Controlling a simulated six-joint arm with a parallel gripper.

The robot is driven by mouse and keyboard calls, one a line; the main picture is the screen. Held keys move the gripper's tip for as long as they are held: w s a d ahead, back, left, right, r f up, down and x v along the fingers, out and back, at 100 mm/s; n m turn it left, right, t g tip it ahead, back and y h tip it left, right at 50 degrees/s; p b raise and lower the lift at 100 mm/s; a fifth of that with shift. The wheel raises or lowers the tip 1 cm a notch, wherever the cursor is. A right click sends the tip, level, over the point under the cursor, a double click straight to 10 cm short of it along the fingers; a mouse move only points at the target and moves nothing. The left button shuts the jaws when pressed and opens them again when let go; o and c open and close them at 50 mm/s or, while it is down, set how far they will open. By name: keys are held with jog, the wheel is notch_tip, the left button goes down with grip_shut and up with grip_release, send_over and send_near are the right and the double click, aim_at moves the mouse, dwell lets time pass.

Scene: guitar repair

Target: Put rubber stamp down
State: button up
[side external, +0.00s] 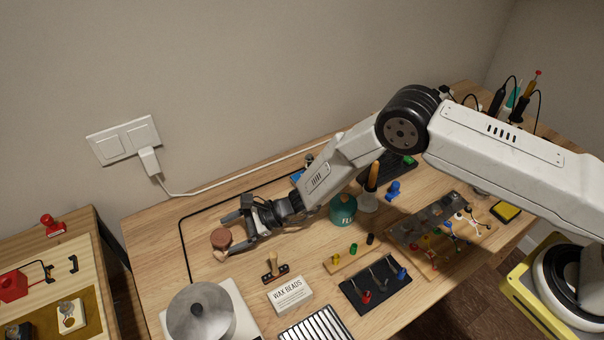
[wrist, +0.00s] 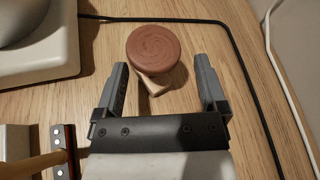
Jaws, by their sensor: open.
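The round brown-topped piece with a swirl on its face and a pale wooden part below, which I take for the rubber stamp (side external: 221,239), is at the left of the workbench. It also shows in the wrist view (wrist: 153,47), just beyond and partly between my fingertips. My gripper (side external: 234,234) is open, with one finger on each side of the stamp. In the wrist view my gripper (wrist: 161,70) shows gaps between both fingers and the stamp. The stamp looks upright on the wood, but its underside is hidden.
A metal pot on a white base (side external: 201,312) stands in front. A wooden-handled tool (side external: 275,269) and a wax beads box (side external: 290,295) lie to the right. A black cable (side external: 181,240) runs behind the stamp. Bare wood (side external: 158,236) lies left of the stamp.

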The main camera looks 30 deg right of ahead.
jog(key=shift+v, duration=4.3)
jog(key=s+d+r+n+h, duration=0.4)
jog(key=s+d+r+n, duration=0.2)
jog(key=d, duration=0.3)
jog(key=s+d+r+n+g+h, duration=0.1)
jog(key=s+d+r+n+h, duration=0.3)
jog(key=d, duration=0.5)
jog(key=s+d+r+n+h, duration=0.5)
jog(key=s+d+r+n, duration=0.2)
jog(key=s+d+n, duration=0.1)
jog(key=shift+s+d+r, duration=0.35)
jog(key=shift+s+d, duration=0.25)
jog(key=shift+d, duration=0.5)
